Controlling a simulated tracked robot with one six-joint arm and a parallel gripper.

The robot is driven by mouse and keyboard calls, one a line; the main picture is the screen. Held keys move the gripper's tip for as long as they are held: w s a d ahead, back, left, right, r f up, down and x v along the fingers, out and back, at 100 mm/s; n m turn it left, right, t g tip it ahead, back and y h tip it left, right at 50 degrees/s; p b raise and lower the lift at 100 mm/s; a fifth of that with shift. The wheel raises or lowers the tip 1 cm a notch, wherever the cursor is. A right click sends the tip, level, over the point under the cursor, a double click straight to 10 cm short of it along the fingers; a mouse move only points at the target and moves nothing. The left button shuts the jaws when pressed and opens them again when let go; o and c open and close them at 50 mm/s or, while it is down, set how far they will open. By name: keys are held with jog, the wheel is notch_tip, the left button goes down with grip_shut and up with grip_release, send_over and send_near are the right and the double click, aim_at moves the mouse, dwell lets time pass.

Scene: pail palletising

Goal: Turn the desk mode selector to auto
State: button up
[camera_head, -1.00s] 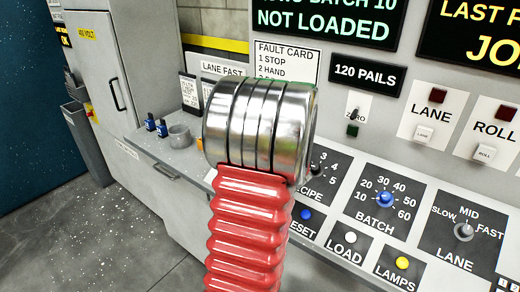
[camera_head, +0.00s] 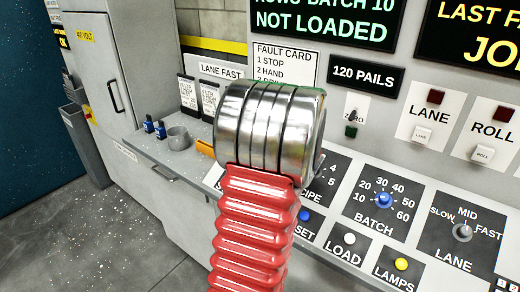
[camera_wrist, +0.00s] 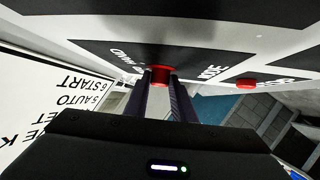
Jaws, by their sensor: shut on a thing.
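The mode selector (camera_wrist: 160,73) is a red knob on a dark label plate of the desk, seen in the wrist view. Letters beside it read HAND and, partly hidden, MODE. My gripper (camera_wrist: 161,83) has its two dark fingers closed on the knob, one on each side. The knob's pointer and exact setting cannot be made out. In the head view, my silver and red arm covers the selector and gripper.
A red button (camera_wrist: 246,84) sits near the knob. In the head view, the desk holds a batch dial (camera_head: 383,200), a lane dial (camera_head: 462,232), a white load button (camera_head: 350,238) and a yellow lamps button (camera_head: 401,264). A grey cup (camera_head: 178,138) stands left of my arm.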

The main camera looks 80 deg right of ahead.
jog(key=shift+w+a, duration=0.15)
jog(key=shift+w, duration=0.15)
jog(key=o, duration=0.8)
jog(key=shift+o, duration=1.3)
jog(key=shift+s, duration=0.15)
jog(key=shift+s+a+r, duration=0.2)
jog(key=shift+s+a, duration=0.1)
jog(key=shift+s, duration=0.2)
jog(key=v, duration=1.2)
jog(key=shift+a, duration=0.2)
jog(key=shift+r, duration=0.1)
